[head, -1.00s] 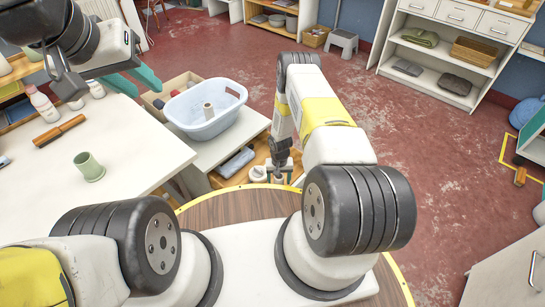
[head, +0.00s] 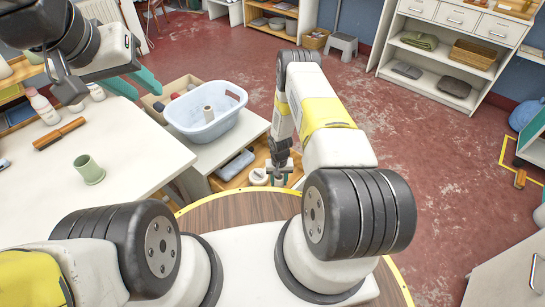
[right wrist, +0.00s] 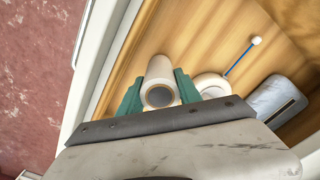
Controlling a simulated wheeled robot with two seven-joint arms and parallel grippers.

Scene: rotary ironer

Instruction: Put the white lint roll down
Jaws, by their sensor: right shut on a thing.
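The white lint roll (right wrist: 160,82) is between the green fingers of my right gripper (right wrist: 158,92) in the right wrist view, its round end with a grey core facing the camera. The gripper is shut on it, over the wooden shelf surface (right wrist: 130,78). I cannot tell whether the roll touches the wood. In the head view my right gripper (head: 280,175) is low at the open wooden compartment (head: 240,178) below the white top, and the roll is hard to make out there.
A white round item (right wrist: 211,85) sits just right of the roll, with a blue stick (right wrist: 240,58) and a grey-blue box (right wrist: 278,100) beyond. A pale blue basket (head: 230,122) holding a beige roll stands on the white top. A green cup (head: 88,170) is on the left table.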

